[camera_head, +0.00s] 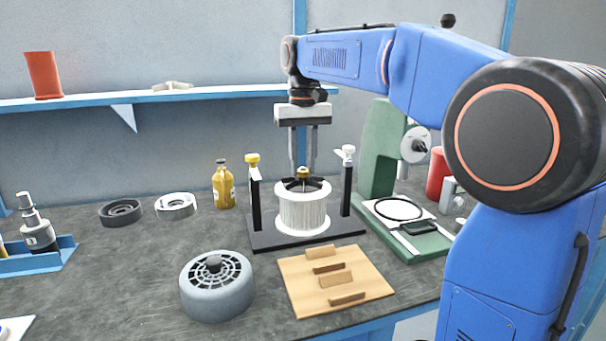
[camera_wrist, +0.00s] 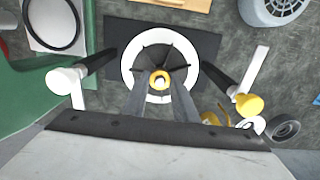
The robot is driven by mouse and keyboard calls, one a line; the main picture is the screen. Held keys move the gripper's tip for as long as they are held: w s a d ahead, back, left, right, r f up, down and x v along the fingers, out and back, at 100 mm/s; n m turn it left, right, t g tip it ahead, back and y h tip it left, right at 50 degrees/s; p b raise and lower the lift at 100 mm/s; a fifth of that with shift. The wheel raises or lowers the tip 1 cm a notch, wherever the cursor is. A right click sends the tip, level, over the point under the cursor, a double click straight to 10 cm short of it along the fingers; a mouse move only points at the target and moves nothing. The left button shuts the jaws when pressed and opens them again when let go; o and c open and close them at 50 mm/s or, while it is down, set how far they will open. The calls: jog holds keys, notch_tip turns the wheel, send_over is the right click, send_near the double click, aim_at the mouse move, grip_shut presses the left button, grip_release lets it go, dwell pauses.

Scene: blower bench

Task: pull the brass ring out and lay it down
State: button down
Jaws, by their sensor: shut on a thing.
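The brass ring (camera_head: 303,172) is at the centre of the dark vaned top of a white ribbed cylinder (camera_head: 303,210). In the wrist view the ring (camera_wrist: 159,79) is a small bright circle amid the dark vanes (camera_wrist: 158,62). My gripper (camera_head: 304,168) points straight down over the cylinder. Its two fingers (camera_wrist: 160,88) reach the ring from either side and are shut on it. I cannot tell whether the ring is still seated or slightly raised.
The cylinder stands on a dark base plate (camera_head: 262,241) between two posts, one with a yellow knob (camera_head: 252,159), one white (camera_head: 348,152). A wooden board (camera_head: 295,283) with several blocks, a grey fan housing (camera_head: 216,287) and a green press (camera_head: 376,150) surround it. Bare bench (camera_head: 130,270) lies left.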

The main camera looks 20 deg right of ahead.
jog(key=shift+r, duration=0.75)
dwell(0.4)
jog(key=shift+r, duration=2.05)
